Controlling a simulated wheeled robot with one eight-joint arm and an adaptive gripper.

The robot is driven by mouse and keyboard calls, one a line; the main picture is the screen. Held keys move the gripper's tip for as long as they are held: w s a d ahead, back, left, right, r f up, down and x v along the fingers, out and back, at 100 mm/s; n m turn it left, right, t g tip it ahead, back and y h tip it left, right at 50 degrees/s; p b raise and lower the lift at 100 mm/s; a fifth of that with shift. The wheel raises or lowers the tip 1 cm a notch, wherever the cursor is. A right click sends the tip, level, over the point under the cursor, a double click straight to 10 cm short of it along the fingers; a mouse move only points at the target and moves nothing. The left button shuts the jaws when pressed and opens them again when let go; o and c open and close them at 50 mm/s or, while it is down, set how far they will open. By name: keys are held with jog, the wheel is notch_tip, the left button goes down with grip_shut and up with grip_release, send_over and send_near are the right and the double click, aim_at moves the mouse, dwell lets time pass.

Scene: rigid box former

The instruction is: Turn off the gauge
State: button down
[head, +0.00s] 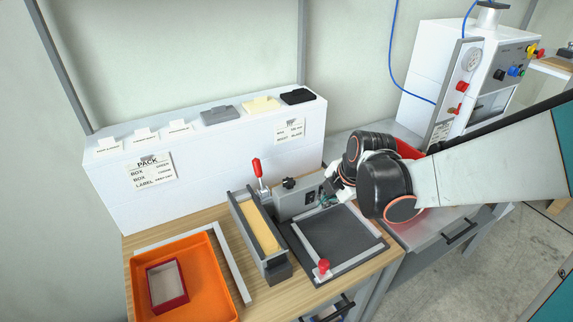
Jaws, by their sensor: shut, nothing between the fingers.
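A small grey box (295,201) stands at the back of the workbench, with a black knob on top and small dark details on its front. Whether it is the gauge I cannot tell. My gripper (329,198) is shut and empty, close to the right end of this box. Whether it touches the box cannot be told, and my wrist hides part of the area behind. A round dial (472,60) shows on the white machine (435,85) at the right back, above red buttons. It is far from my gripper.
A dark plate (335,235) in a metal frame with a red knob (323,265) lies below my gripper. Left of it are a yellow-topped fixture (262,228), a red-handled lever (257,168) and an orange tray (215,290) holding a red box (167,284). A white shelf (220,150) stands behind.

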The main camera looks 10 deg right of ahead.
aim_at(311, 199)
jog(key=b+x, duration=0.3)
jog(key=x, duration=0.5)
jog(key=shift+w+f, duration=0.1)
jog(key=shift+w+a+r, duration=0.2)
jog(key=shift+w, duration=0.35)
jog(key=shift+w+a+r, duration=0.15)
jog(key=shift+w, duration=0.4)
jog(key=shift+w+a+r+b, duration=0.2)
jog(key=shift+w+b, duration=0.1)
jog(key=shift+w, duration=0.3)
jog(key=shift+w+a+r, duration=0.1)
jog(key=shift+w, duration=0.3)
jog(key=shift+r, duration=0.1)
jog(key=shift+r+p, duration=0.65)
jog(key=shift+r, duration=0.05)
